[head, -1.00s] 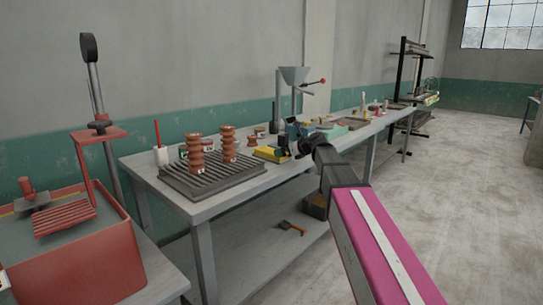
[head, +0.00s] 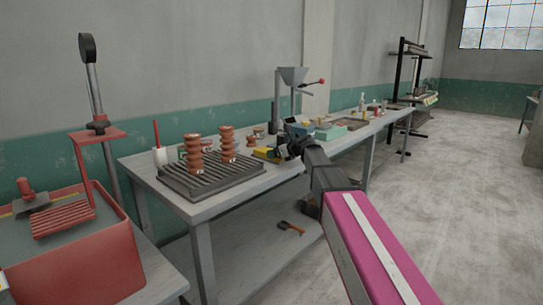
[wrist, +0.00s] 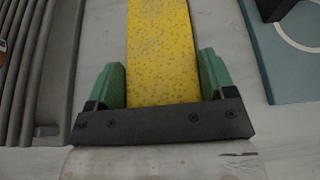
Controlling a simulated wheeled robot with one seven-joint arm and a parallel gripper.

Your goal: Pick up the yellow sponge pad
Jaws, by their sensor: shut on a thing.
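The yellow speckled sponge pad (wrist: 163,45) lies between the green-padded fingers of my gripper (wrist: 162,78) in the wrist view. My gripper is shut on it. The pad runs up out of the top of that view, so its far end is hidden. In the head view a small part of the yellow pad (head: 264,154) shows beside my gripper (head: 284,152), over the grey workbench (head: 240,192). My arm and gripper hide the rest. I cannot tell whether the pad touches the bench.
A ribbed dark grey rack (head: 190,188) with two stacks of brown ringed pieces (head: 227,145) stands left of my gripper. A blue-grey board (wrist: 288,62) lies to the right in the wrist view. The floor at right is clear.

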